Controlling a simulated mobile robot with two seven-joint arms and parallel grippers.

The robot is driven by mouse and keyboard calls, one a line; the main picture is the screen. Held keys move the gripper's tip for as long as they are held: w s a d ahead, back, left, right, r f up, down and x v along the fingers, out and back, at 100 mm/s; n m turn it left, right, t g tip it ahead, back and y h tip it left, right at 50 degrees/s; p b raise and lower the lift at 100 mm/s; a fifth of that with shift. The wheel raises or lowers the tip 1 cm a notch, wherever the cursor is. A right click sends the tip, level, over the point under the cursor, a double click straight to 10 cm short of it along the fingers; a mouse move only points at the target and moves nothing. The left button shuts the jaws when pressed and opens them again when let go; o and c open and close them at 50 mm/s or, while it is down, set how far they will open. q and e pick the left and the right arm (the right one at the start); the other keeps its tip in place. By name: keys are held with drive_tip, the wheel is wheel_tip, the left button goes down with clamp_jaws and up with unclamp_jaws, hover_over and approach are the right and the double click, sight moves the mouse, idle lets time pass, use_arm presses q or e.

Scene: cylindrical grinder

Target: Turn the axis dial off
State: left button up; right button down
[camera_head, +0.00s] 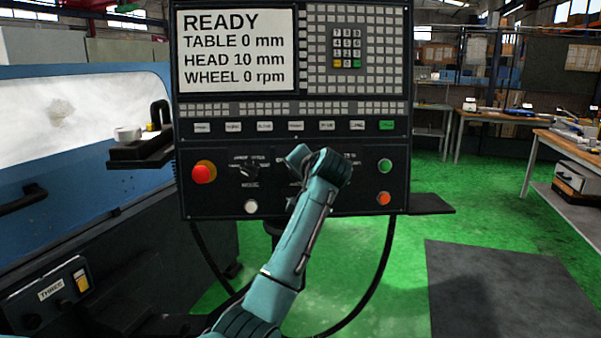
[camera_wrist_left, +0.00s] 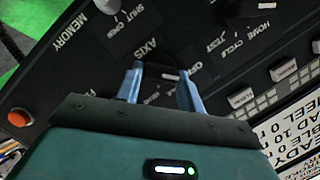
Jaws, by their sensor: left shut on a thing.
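The axis dial (camera_wrist_left: 163,73) is a dark knob with a pale mark, under the word AXIS on the black control panel in the left wrist view. Letters of a position label, partly hidden, show beside it. My left gripper (camera_wrist_left: 160,72) has its two blue-grey fingers on either side of the dial and is shut on it. In the head view my left arm reaches up to the panel (camera_head: 225,207) and its wrist hides the dial and the fingertips. My right gripper is not in view.
The screen (camera_head: 236,50) reads READY. The panel also carries a red stop button (camera_head: 203,172), another dark dial (camera_head: 249,170), a white button (camera_head: 251,206), a green button (camera_head: 385,165) and an orange button (camera_head: 384,198). A small shelf (camera_head: 432,204) juts out at right.

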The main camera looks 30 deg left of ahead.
use_arm(q)
drive_tip(key=o, duration=0.8)
drive_tip(key=shift+c, duration=0.2)
drive_tip(key=shift+o, duration=1.1)
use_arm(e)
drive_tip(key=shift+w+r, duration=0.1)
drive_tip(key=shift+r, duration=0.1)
use_arm(q)
drive_tip(key=b+v, duration=0.1)
drive_tip(key=v, duration=1.2)
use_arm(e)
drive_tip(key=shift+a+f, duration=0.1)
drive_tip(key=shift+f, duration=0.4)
use_arm(q)
drive_tip(key=shift+s, duration=0.1)
